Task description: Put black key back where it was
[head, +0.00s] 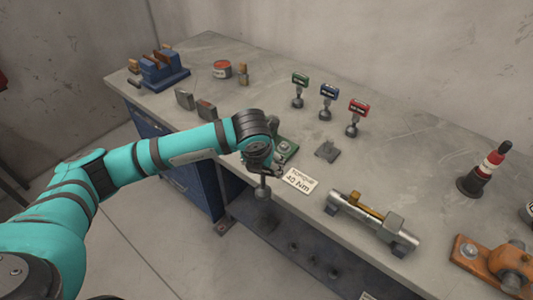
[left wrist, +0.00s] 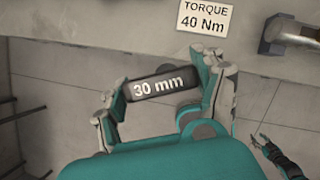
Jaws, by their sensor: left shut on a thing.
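The black key (left wrist: 160,86), marked "30 mm", lies between the fingers of my left gripper (left wrist: 165,90) in the left wrist view. In the head view the left gripper (head: 262,172) is shut on it above the front edge of the workbench. The key's round lower end (head: 262,193) hangs below the gripper, and its label is hidden there.
A "Torque 40 Nm" card (head: 300,180) lies near the bench edge. A small grey block (head: 327,151) sits behind it.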

